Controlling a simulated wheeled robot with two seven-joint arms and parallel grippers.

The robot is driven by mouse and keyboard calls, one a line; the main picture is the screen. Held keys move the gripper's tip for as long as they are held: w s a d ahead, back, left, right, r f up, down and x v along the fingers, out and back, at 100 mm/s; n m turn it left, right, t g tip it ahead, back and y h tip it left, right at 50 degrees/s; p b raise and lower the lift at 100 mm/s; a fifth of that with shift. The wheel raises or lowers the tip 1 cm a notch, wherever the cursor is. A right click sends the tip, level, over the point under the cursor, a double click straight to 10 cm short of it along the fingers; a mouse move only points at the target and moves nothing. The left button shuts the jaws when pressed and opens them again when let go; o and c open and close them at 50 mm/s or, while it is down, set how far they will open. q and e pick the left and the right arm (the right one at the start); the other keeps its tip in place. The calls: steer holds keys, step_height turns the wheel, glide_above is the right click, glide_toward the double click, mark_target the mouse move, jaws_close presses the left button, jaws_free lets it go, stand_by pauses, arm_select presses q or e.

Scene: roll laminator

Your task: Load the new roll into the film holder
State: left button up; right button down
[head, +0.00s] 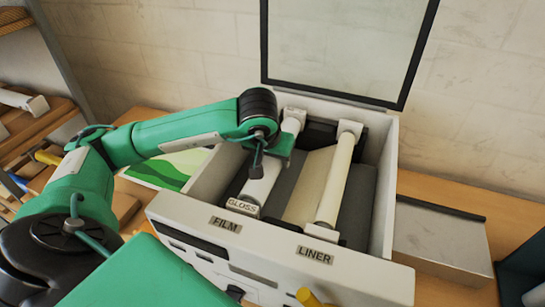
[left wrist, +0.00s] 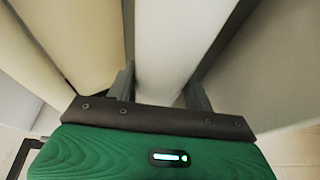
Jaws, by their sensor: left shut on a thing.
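The new roll (head: 262,183) is white with a "GLOSS" tag at its near end. It lies lengthwise in the left side of the open laminator (head: 178,220), behind the "FILM" label (head: 225,225), in line with the film holder. I cannot tell whether its ends are fully seated. My left gripper (head: 258,165) reaches over it and is shut on its middle. In the left wrist view the roll (left wrist: 168,45) runs between the two fingers (left wrist: 160,88). The arm hides part of the roll's far half. My right gripper is not in view.
A cream liner roll (head: 337,180) lies to the right, behind the "LINER" label (head: 315,255). The raised clear lid (head: 345,45) stands at the back. A grey box (head: 440,238) sits on the table to the right. A wooden shelf (head: 35,125) is at the left.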

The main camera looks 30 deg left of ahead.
arm_select(q)
steer(key=o, duration=1.5)
steer(key=shift+o, duration=0.2)
steer(key=shift+r+p, duration=0.45)
steer(key=shift+p, duration=0.2)
steer(key=b+v, duration=0.2)
steer(key=v, duration=0.8)
steer(key=shift+s+r, duration=0.25)
steer(key=shift+r, duration=0.05)
steer(key=shift+s+d+r, duration=0.1)
steer(key=shift+s+r, duration=0.15)
steer(key=shift+r, duration=0.3)
